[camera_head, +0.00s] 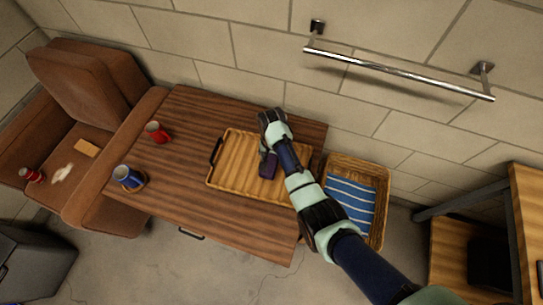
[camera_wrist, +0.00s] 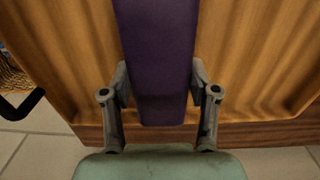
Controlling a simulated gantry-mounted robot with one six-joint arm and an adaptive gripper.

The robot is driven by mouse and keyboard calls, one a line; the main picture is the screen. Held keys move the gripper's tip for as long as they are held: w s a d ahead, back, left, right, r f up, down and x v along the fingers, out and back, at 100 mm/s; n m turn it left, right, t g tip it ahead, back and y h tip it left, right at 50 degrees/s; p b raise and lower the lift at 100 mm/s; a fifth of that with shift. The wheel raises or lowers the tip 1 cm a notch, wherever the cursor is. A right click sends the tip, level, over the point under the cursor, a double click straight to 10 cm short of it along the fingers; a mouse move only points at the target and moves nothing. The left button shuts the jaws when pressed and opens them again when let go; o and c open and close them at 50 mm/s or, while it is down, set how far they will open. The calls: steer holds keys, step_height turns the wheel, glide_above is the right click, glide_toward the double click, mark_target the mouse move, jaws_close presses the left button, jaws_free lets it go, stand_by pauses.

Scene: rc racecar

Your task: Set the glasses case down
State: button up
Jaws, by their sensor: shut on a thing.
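A dark purple glasses case (camera_wrist: 155,60) is between the two fingers of my gripper (camera_wrist: 160,95) in the wrist view. My gripper is shut on it near its lower end. In the head view the purple case (camera_head: 268,166) shows below my wrist, over the wooden tray (camera_head: 225,170) on the brown table. Part of the case is hidden by my arm in the head view. I cannot tell whether it touches the tray floor.
A red mug (camera_head: 157,132) and a blue mug (camera_head: 128,178) stand on the table (camera_head: 180,205) left of the tray. A wicker basket (camera_head: 378,205) with a blue striped cloth (camera_head: 350,195) is at the right. A metal rail (camera_head: 400,73) is on the wall. The tray's left part is clear.

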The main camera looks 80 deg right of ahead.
mark_target(271, 156)
steer(key=shift+f, duration=0.15)
steer(key=o, duration=1.2)
step_height(271, 156, up, 12)
steer(key=p, duration=0.3)
steer(key=shift+r, duration=0.2)
